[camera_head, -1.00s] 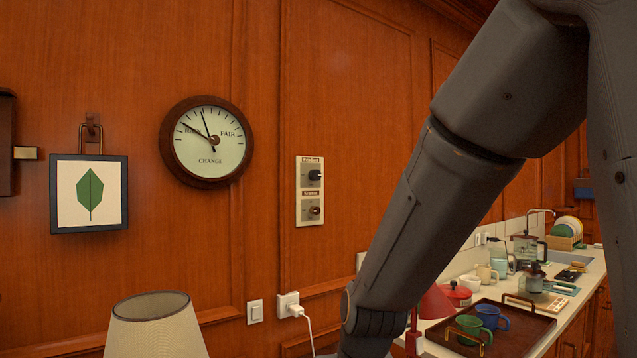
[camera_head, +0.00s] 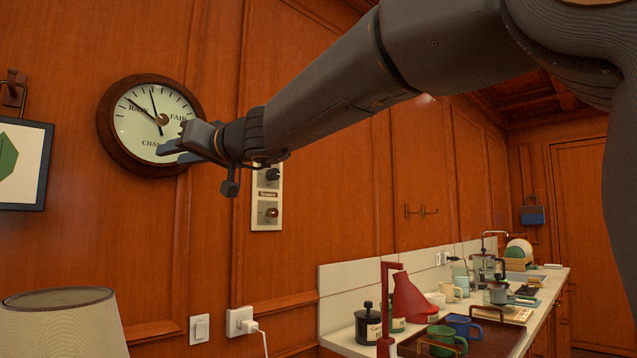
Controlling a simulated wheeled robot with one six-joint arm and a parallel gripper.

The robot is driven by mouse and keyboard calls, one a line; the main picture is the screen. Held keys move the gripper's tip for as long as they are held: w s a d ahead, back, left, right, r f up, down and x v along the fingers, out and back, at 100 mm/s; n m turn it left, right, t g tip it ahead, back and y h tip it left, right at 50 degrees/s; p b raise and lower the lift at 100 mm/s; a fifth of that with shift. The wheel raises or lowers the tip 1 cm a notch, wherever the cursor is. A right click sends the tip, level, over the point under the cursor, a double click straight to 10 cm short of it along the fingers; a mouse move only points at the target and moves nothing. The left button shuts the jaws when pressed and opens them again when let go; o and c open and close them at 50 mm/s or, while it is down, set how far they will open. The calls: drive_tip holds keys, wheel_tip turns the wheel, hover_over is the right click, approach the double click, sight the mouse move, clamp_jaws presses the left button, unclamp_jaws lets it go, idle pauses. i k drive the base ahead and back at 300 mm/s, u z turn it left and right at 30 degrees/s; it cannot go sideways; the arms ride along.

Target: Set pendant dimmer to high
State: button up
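The dimmer panel is a pale upright plate (camera_head: 258,224) on the wood wall. Its upper knob (camera_head: 272,174) is dark, and the label above it, which looked like "Pendant" earlier, is now hidden behind my gripper. The lower knob (camera_head: 271,212) is brown, under a label that seems to read "Sconce". My gripper (camera_head: 172,152) points left in front of the clock's lower right part, up and left of the panel and apart from the knobs. Its fingers are seen nearly side-on, so their gap is unclear. Nothing shows between them.
A round wall clock-like dial (camera_head: 133,118) hangs left of the panel. A framed leaf picture (camera_head: 22,165), a lampshade (camera_head: 62,322), a switch (camera_head: 199,329) and a socket with plug (camera_head: 240,321) are nearby. A counter (camera_head: 345,337) with a red lamp (camera_head: 407,300) and mugs stands right.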

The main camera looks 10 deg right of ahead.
sight(273, 174)
drive_tip(key=z, duration=1.25)
drive_tip(key=i, duration=0.4)
drive_tip(key=u, duration=0.75)
